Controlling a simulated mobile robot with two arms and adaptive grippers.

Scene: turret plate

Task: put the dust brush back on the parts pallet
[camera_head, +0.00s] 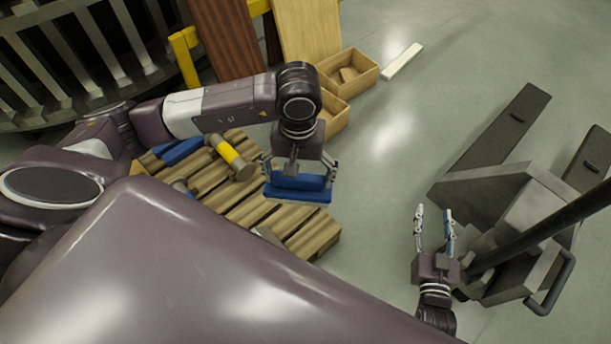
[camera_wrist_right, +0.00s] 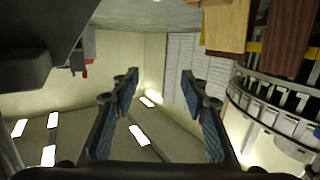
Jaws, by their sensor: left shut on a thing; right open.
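The dust brush (camera_head: 298,181), a long blue bar-like thing, is between the fingers of my left gripper (camera_head: 298,174) in the head view. My left gripper is shut on it and points down. The brush looks level and appears over the right edge of the parts pallet (camera_head: 318,234); its height above the slats is hard to tell. The pallet is made of wooden slats, its near left part hidden by my body. My right gripper (camera_head: 434,214) is open and empty over the floor to the right; its open fingers also show in the right wrist view (camera_wrist_right: 160,85).
On the pallet lie a yellow-banded hammer (camera_head: 229,152) and a blue thing (camera_head: 182,150). Wooden boxes (camera_head: 350,72) stand behind it. A grey pallet-jack-like machine (camera_head: 510,205) is close to my right gripper. Bare floor lies between pallet and machine.

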